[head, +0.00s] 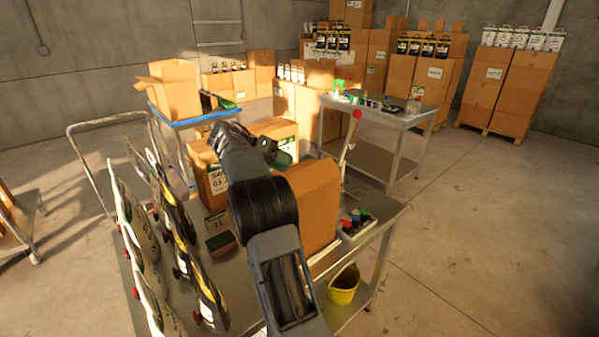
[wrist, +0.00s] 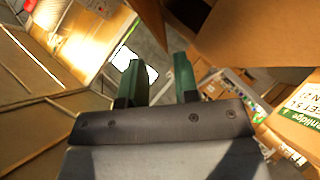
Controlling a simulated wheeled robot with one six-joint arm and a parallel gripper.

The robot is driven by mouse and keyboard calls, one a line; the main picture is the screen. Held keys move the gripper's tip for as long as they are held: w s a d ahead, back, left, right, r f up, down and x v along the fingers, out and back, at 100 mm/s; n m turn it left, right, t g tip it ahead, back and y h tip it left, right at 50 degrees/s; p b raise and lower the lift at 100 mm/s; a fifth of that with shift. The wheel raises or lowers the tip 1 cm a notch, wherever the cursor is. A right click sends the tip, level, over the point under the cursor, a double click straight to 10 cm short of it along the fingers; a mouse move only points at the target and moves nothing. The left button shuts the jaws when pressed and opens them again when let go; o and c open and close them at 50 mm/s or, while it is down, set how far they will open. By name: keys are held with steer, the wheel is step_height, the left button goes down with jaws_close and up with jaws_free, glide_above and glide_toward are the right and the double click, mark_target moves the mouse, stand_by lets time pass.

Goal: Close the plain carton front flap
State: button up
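The plain brown carton (head: 318,215) stands on the metal table just right of my arm. Its upper panel slopes in the head view, and my arm hides its left side, so I cannot tell how each flap lies. My gripper (head: 283,153) is above and behind the carton's top left edge. In the wrist view my gripper's green fingers (wrist: 162,78) stand apart with nothing visibly held. Brown cardboard (wrist: 255,35) fills the upper right there, and a narrower dark brown panel (wrist: 150,25) reaches close to the fingertips. I cannot tell whether it touches them.
A labelled carton (head: 208,178) stands left of my arm, and another printed carton (head: 277,130) is behind my gripper. Several upright pouches (head: 165,240) line the table's left side. A small tray of coloured items (head: 355,223) is right of the carton. A yellow bucket (head: 343,285) sits below.

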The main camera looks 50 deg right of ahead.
mark_target(308, 179)
steer(key=shift+p+x, duration=0.35)
steer(key=shift+x, duration=2.35)
jaws_close()
